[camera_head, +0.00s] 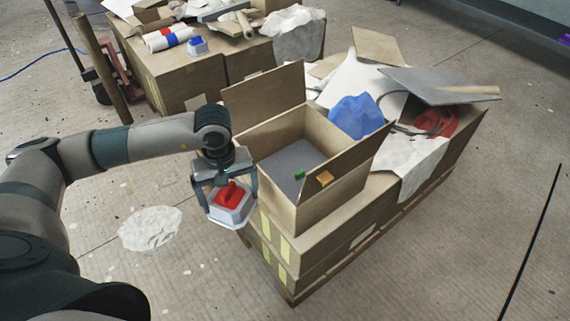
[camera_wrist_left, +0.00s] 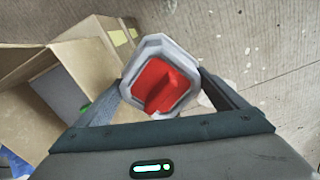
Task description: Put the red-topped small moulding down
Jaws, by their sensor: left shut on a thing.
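The red-topped small moulding (camera_head: 231,203) is a pale grey block with a raised red top. My left gripper (camera_head: 226,200) is shut on it, with one finger on each side. It hangs in the air just left of the open cardboard box, near the corner of the box stack, over the floor. In the left wrist view the moulding (camera_wrist_left: 160,78) sits between the fingers of my left gripper (camera_wrist_left: 162,90), its red top facing the camera. My right gripper is not in view.
The open cardboard box (camera_head: 325,205) has raised flaps, a grey bottom and small green and orange pieces by its rim. Behind it are a blue crumpled sheet (camera_head: 354,116) and a grey panel (camera_head: 430,84). Another cluttered carton table (camera_head: 185,72) stands behind. A white patch (camera_head: 150,228) lies on the floor.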

